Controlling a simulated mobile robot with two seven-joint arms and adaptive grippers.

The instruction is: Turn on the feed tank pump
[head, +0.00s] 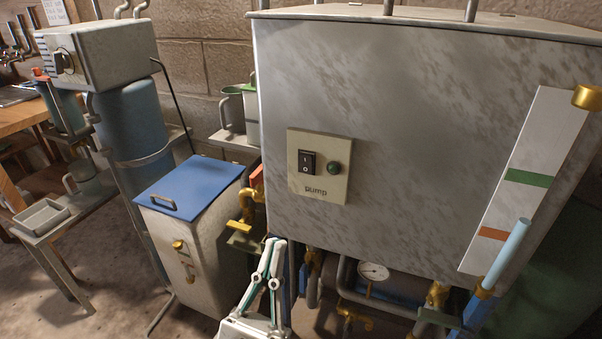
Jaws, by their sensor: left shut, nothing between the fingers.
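The feed tank (400,90) is a large grey metal box filling the right half of the head view. A beige panel (319,183) marked "pump" is on its front. The panel carries a black rocker switch (307,162) with I above O, and a round dark green lamp (334,168) that looks unlit. I cannot tell which way the rocker is pressed. My left gripper (273,242) is at the bottom centre, shut and empty, fingers pointing up. It is below and left of the panel, apart from it in the picture. My right gripper is not in view.
Brass valves (245,205), pipes and a pressure gauge (373,271) sit below and left of the tank. A white bin with a blue lid (190,186) stands to the left. A level strip (530,175) is at right. The space before the panel looks clear.

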